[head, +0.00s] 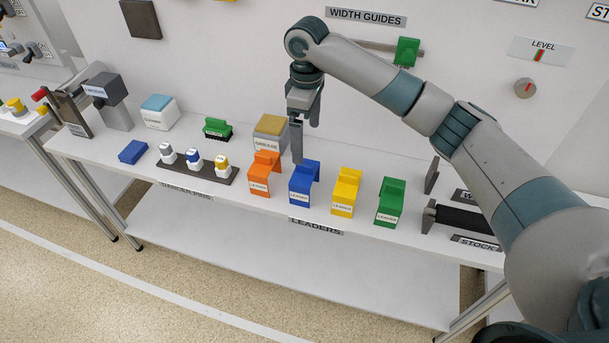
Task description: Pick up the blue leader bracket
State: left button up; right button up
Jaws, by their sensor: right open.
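The blue leader bracket (302,187) stands on the white shelf in the head view, second from the left in a row of leader brackets. My right gripper (299,158) points down just above and behind the blue bracket's top left part. Its fingers are open, with nothing seen between them. One finger reaches down close to the bracket's upper edge; I cannot tell whether it touches. My left gripper is not in view.
The orange leader bracket (262,176) is close on the left, with a grease box (270,131) behind it. The yellow (345,194) and green (389,203) brackets stand to the right. A rack of dancer pins (190,168) is further left. The lower shelf (280,245) is clear.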

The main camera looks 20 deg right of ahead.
aim_at(306, 164)
jog(key=shift+w+f, duration=0.1)
jog(key=shift+f, duration=0.55)
notch_tip(306, 164, down, 10)
jog(key=p, duration=0.4)
jog(key=shift+r, duration=0.25)
jog(key=shift+f, duration=0.75)
jog(key=shift+a+f+p, duration=0.15)
jog(key=shift+f+p, duration=0.4)
jog(key=shift+p, duration=0.15)
jog(key=f, duration=0.1)
jog(key=f+p, duration=0.1)
jog(key=f, duration=0.1)
jog(key=shift+s+a+p, duration=0.1)
jog(key=shift+s+p, duration=0.15)
jog(key=shift+p, duration=0.05)
jog(key=shift+f, duration=0.55)
